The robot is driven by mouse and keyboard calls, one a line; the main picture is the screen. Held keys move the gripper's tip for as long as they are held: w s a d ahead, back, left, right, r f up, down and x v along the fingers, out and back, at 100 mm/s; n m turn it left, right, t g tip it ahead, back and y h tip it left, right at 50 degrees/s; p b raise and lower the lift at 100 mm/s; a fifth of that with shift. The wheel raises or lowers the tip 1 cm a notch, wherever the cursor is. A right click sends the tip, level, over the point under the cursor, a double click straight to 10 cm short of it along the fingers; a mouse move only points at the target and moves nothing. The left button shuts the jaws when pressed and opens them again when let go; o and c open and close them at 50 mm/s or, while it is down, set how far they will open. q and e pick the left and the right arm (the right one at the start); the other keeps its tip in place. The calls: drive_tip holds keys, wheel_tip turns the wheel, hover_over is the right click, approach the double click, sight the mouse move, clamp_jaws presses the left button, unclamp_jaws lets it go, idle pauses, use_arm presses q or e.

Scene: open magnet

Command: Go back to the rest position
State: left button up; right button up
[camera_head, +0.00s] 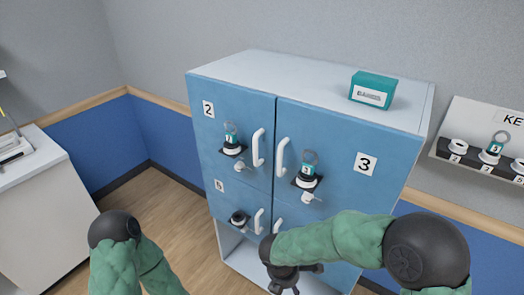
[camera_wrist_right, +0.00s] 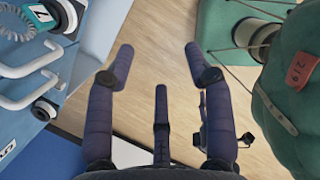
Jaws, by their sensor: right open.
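My right gripper (camera_wrist_right: 159,65) is open and empty in the right wrist view, its fingers apart over the wood floor. In the head view the right gripper (camera_head: 285,280) is a dark shape low in front of the blue cabinet (camera_head: 240,120), partly cut off by the lower edge. My right arm (camera_head: 335,238), in a green sleeve, crosses the cabinet's lower right. Only the green sleeve and dark joint of my left arm (camera_head: 115,228) show at the lower left; its gripper is out of view. The cabinet doors look shut.
White door handles (camera_head: 258,147) stick out near my right gripper. Tagged round pieces sit on small black ledges on doors 2 (camera_head: 232,138) and 3 (camera_head: 308,168). A teal box (camera_head: 372,90) lies on top. A key rack (camera_head: 480,158) hangs right; a white counter (camera_head: 35,210) stands left.

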drive_tip(key=s+f+m+y, duration=0.2)
drive_tip(key=s+f+m, duration=0.2)
drive_tip(key=f+m, duration=0.3)
drive_tip(key=s+d+f+m+y, duration=0.1)
drive_tip(key=s+f+m+y, duration=0.1)
drive_tip(key=s+f+m, duration=0.2)
drive_tip(key=s+f+m+y, duration=0.2)
drive_tip(key=s+f+m, duration=0.2)
drive_tip(key=f+m, duration=0.6)
drive_tip(key=m, duration=0.5)
drive_tip(key=shift+s+d+m+g+y, duration=0.25)
drive_tip(key=shift+d+m+g+y, duration=0.05)
drive_tip(key=shift+d+g+y, duration=0.1)
